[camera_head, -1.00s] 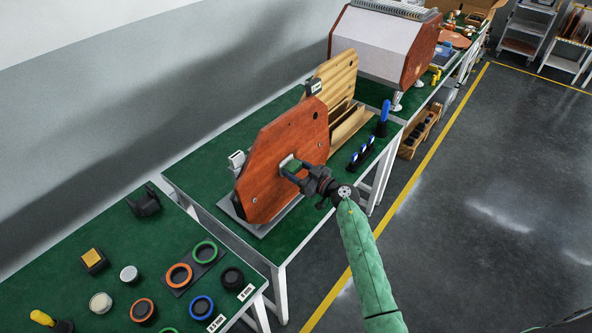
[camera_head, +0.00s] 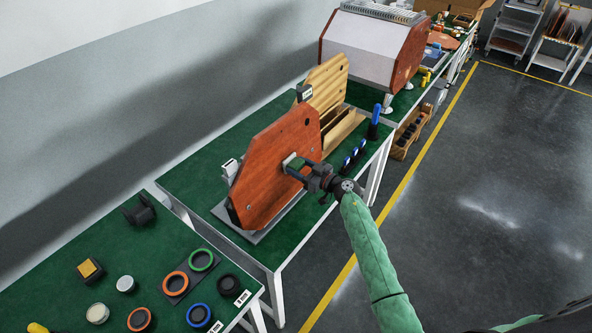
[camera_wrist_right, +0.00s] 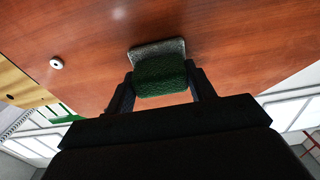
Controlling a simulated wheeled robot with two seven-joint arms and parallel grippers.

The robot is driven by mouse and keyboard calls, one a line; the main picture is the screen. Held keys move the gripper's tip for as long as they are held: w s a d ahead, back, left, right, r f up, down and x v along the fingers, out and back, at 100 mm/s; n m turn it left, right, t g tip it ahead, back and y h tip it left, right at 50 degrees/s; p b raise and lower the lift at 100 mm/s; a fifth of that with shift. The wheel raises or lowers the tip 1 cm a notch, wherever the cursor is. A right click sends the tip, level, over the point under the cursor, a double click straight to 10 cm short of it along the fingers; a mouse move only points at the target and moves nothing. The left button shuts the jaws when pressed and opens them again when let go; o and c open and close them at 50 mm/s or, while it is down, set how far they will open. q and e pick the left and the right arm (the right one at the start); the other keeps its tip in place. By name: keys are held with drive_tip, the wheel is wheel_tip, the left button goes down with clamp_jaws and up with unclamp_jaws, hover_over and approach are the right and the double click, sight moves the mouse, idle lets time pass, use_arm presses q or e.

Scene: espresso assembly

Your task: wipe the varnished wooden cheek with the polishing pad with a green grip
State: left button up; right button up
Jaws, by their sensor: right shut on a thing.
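The varnished wooden cheek (camera_head: 262,172), a reddish-brown octagonal panel, stands upright on a grey base (camera_head: 246,234) on the green-topped table. My right gripper (camera_head: 299,168) is shut on the green grip of the polishing pad (camera_head: 290,161). In the right wrist view the green grip (camera_wrist_right: 160,77) sits between the two fingers, and the pad's pale grey face (camera_wrist_right: 157,49) lies against or very close to the cheek's surface (camera_wrist_right: 225,35). Whether it touches everywhere cannot be told. My left gripper is not in view.
A lighter wooden panel (camera_head: 327,88) stands behind the cheek. Blue-topped items (camera_head: 355,154) and a blue-handled tool (camera_head: 375,121) are on the table's right side. The near table holds coloured rings (camera_head: 201,260) and knobs. Open floor (camera_head: 460,190) lies to the right.

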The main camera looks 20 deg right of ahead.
idle(0.4)
drive_tip(key=shift+s+a, duration=0.85)
drive_tip(key=shift+a, duration=0.25)
drive_tip(key=shift+a, duration=0.1)
drive_tip(key=shift+s+a, duration=0.95)
drive_tip(key=shift+a, duration=0.1)
drive_tip(key=shift+w, duration=0.1)
drive_tip(key=shift+w+d, duration=0.85)
drive_tip(key=shift+d, duration=0.3)
drive_tip(key=shift+w, duration=0.1)
